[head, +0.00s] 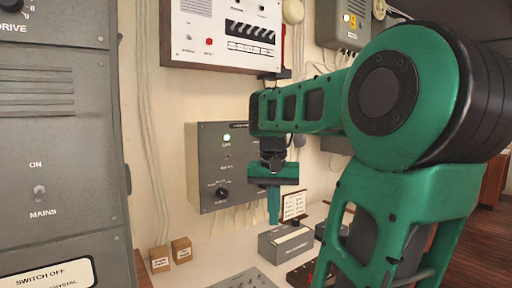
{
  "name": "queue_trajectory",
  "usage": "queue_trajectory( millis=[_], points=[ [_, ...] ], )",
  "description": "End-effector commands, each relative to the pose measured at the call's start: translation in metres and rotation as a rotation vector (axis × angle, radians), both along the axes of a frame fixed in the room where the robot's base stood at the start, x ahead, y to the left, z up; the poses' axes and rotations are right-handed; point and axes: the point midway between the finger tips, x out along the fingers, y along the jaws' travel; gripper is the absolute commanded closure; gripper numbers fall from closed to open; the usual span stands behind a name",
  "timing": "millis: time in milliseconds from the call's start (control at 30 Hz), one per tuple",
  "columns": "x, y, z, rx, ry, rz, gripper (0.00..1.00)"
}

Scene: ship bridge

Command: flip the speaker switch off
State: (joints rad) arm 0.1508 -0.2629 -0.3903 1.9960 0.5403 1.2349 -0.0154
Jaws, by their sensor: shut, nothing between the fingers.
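A grey wall panel (205,160) hangs in the middle of the head view. My gripper (274,220) points down in front of the panel's right side, above the desk. Its teal fingers are together and empty. My arm and gripper hide the panel's right part.
A grey cabinet (60,130) with a MAINS toggle (39,191) stands close on the left. A white panel (220,35) is above. Small boxes (170,254), a grey unit (286,243) and a framed card (293,205) are on the desk below.

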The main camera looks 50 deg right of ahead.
Motion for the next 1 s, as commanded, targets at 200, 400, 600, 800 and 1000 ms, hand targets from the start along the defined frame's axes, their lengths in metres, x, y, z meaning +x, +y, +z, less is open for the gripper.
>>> queue_trajectory(
  millis=[200, 400, 600, 800, 1000],
  points=[
    [0.04, -0.064, 0.091, -0.057, -0.086, -0.289, 1.0],
    [0.073, -0.094, 0.17, -0.102, -0.21, -0.53, 1.0],
    [0.104, -0.095, 0.238, -0.133, -0.358, -0.702, 1.0],
    [0.122, -0.087, 0.273, -0.145, -0.456, -0.78, 1.0],
    [0.126, -0.085, 0.28, -0.146, -0.479, -0.798, 1.0]
  ],
)
